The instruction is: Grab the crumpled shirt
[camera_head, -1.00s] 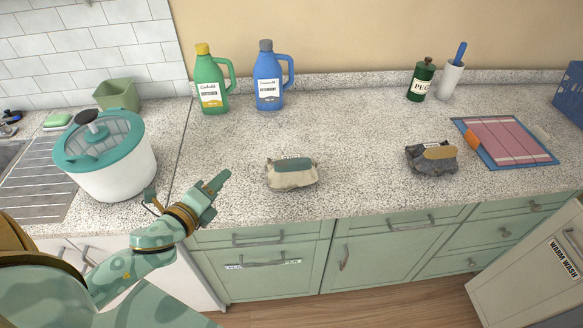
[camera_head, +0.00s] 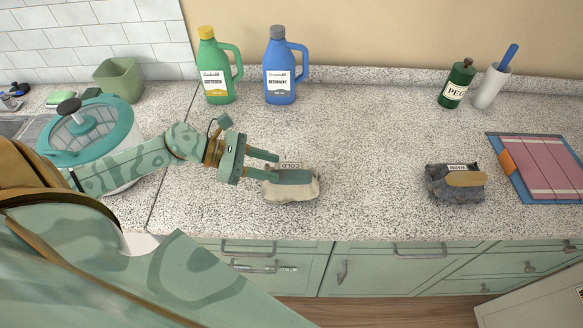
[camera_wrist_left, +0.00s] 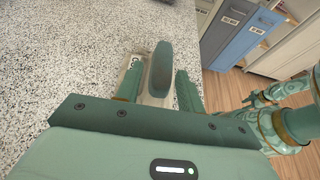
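A crumpled cream cloth bundle (camera_head: 302,190) with a green patch and a label reading COLD lies on the counter near its front edge. A dark grey crumpled bundle (camera_head: 440,190) with a tan patch lies further right; I cannot tell which is the shirt. My left gripper (camera_head: 272,166) is at the left end of the cream bundle, fingers apart. In the left wrist view, the bundle's green patch (camera_wrist_left: 160,70) shows between the open fingers, which partly hide its sides. My right gripper (camera_wrist_left: 254,98) shows small at the right of that view, its opening unclear.
A lidded white tub (camera_head: 120,185) stands left, beside my left arm. Green (camera_head: 218,82) and blue (camera_head: 280,85) jugs stand at the back. The counter's middle is clear.

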